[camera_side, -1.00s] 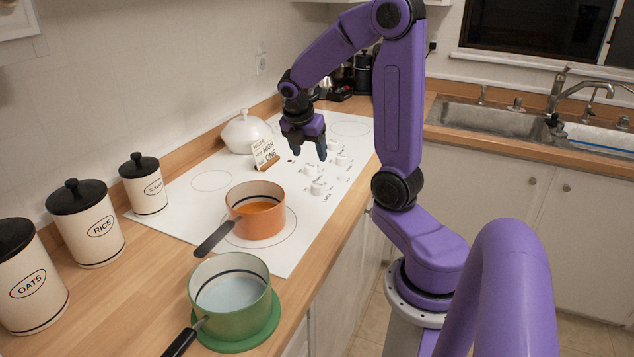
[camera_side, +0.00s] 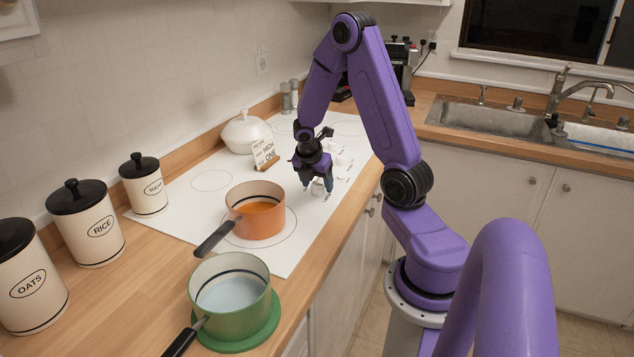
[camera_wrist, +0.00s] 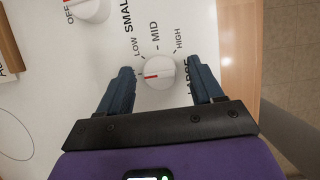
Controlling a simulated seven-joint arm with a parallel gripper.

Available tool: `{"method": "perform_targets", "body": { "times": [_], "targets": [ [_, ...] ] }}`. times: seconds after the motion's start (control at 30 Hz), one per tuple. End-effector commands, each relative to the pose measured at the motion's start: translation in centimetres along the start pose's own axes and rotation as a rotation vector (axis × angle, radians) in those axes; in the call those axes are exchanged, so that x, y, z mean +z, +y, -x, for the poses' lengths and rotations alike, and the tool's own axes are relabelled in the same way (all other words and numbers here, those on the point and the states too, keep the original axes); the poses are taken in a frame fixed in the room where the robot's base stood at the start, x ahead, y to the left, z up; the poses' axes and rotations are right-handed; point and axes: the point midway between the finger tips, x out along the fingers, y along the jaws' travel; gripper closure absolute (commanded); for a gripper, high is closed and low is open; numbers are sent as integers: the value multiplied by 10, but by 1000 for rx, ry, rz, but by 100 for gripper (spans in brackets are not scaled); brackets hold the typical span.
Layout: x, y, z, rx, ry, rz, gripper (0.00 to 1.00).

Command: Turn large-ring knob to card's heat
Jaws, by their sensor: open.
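The white knob beside the partly covered "LARGE" label shows in the wrist view (camera_wrist: 160,72). Its red mark points left, away from the LOW, MID and HIGH labels above it. My gripper (camera_side: 317,186) is open and low over the panel, one finger on each side of this knob; I cannot tell whether they touch it. The card (camera_side: 264,153) leans in a wooden holder on the white cooktop (camera_side: 285,255); its large words read HIGH and ONE. The orange pot (camera_side: 256,212) stands on the large front ring.
Another knob (camera_wrist: 89,8) with a red mark, beside OFF, is at the wrist view's top left. A green pot (camera_side: 230,297) sits on a green mat at the front. A white lidded dish (camera_side: 246,132) stands behind the card. Canisters line the wall.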

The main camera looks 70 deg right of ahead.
Motion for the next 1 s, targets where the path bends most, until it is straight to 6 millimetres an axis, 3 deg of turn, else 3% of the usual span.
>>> {"method": "perform_targets", "body": {
  "times": [0.3, 0.47, 0.5, 1.0],
  "targets": [
    [0, 0, -2, 1, 0, 1, 34],
    [0, 0, -1, 0, 0, 1, 86],
    [0, 0, -1, 0, 0, 1, 90],
    [0, 1, -1, -48, -1, -116, 90]
  ]
}}
